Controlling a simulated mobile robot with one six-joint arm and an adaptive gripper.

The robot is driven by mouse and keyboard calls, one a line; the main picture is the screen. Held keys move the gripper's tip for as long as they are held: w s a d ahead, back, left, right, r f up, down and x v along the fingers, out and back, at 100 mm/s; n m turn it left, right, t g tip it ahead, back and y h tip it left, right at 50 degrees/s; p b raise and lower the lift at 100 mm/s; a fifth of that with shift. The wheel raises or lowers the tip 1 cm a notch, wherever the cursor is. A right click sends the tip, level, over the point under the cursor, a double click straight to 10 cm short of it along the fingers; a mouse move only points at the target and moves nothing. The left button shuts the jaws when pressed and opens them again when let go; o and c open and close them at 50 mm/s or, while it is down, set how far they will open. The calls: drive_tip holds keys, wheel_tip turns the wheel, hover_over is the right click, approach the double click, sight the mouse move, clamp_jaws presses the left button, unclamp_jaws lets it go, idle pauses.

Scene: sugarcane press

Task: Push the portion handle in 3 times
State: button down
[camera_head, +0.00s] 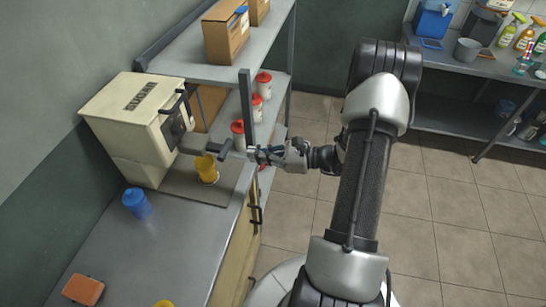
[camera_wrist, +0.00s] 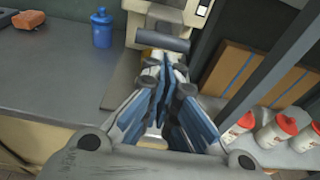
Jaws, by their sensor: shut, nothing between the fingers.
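The cream press (camera_head: 145,118) stands on the counter at the left in the head view, its lettered top facing up. Its portion handle (camera_head: 225,150) is a dark grey crossbar sticking out from its front towards my gripper. The handle (camera_wrist: 162,40) also shows in the wrist view, straight ahead of the fingertips. My gripper (camera_head: 251,154) is shut and empty, level with the handle and to its right, with a small gap visible in the head view. In the wrist view my gripper (camera_wrist: 164,62) points at the bar. A yellow cup (camera_head: 208,172) stands below the handle.
A grey shelf post (camera_head: 246,105) rises close behind my gripper. Red-lidded white containers (camera_head: 238,133) stand on the shelf beyond. The tiled floor to the right is clear.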

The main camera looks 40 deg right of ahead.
sight(227, 151)
drive_tip(key=b+x, duration=0.1)
drive_tip(key=x, duration=0.4)
drive_tip(key=shift+w+a+f, duration=0.1)
drive_tip(key=shift+w+a, duration=0.15)
drive_tip(key=shift+w, duration=0.05)
drive_tip(key=x, duration=0.4)
drive_tip(key=shift+w+r, duration=0.1)
drive_tip(key=shift+r, duration=0.25)
drive_tip(key=shift+d, duration=0.2)
drive_tip(key=p+v, duration=0.2)
drive_tip(key=v, duration=1.2)
drive_tip(key=shift+a, duration=0.2)
